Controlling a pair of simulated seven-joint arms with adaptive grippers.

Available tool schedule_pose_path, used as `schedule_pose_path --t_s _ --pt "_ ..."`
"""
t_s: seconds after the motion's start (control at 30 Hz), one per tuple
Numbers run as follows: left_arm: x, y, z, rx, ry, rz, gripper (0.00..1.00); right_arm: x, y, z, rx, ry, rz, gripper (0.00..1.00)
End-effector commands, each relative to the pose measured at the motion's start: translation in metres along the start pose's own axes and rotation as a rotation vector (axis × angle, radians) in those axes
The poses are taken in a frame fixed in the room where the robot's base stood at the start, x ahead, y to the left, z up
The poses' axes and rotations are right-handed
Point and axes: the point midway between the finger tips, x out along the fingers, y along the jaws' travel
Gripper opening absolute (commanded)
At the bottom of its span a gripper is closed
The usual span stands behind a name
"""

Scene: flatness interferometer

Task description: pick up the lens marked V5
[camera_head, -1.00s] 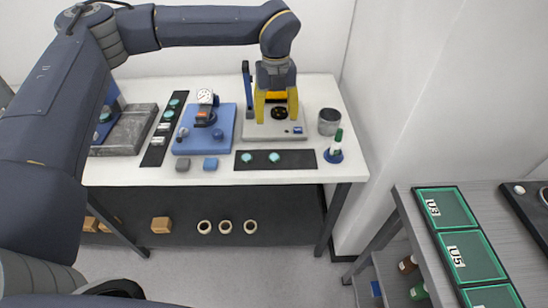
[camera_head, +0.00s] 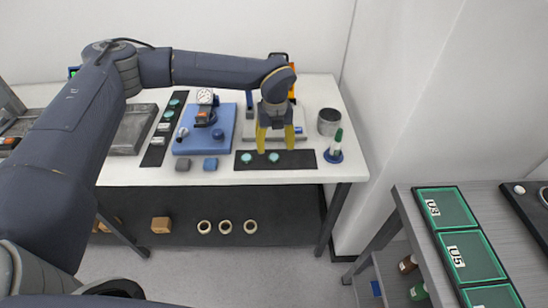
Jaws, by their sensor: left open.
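Two small round teal lenses lie on the black strip (camera_head: 308,159) at the front of the white bench: a left one (camera_head: 246,157) and a right one (camera_head: 273,157). More teal lenses (camera_head: 174,102) lie on the long dark strip (camera_head: 155,152) left of the blue device. No V5 mark is readable on any lens. My left gripper (camera_head: 276,146) points down with its yellow fingers apart, empty, over the front strip close to the right lens. Its height above the lens is hard to judge. My right gripper is not in view.
Behind the gripper stands a pale instrument base (camera_head: 301,131). A blue-based gauge stand (camera_head: 207,140) is left of it. A grey cup (camera_head: 329,121) and a green-capped bottle (camera_head: 335,147) stand on the right. Green trays marked U3 (camera_head: 447,208) and U5 (camera_head: 472,256) lie on the side table.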

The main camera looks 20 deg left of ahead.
Motion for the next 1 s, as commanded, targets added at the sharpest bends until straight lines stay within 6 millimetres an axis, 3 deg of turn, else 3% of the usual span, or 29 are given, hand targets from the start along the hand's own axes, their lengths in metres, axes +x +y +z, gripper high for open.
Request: schedule_pose_path --t_s 0.17,0.5,0.8,1.0 --pt "0.009 0.001 0.000 0.000 0.002 0.002 0.60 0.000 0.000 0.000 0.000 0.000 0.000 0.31" --pt "0.047 0.003 0.001 0.000 0.001 0.001 0.60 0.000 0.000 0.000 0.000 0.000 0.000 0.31" --pt "0.052 0.002 0.001 0.001 0.000 0.000 0.62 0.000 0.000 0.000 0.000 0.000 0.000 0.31" --pt "0.052 0.002 0.001 0.000 0.000 0.000 0.39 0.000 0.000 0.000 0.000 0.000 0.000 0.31"
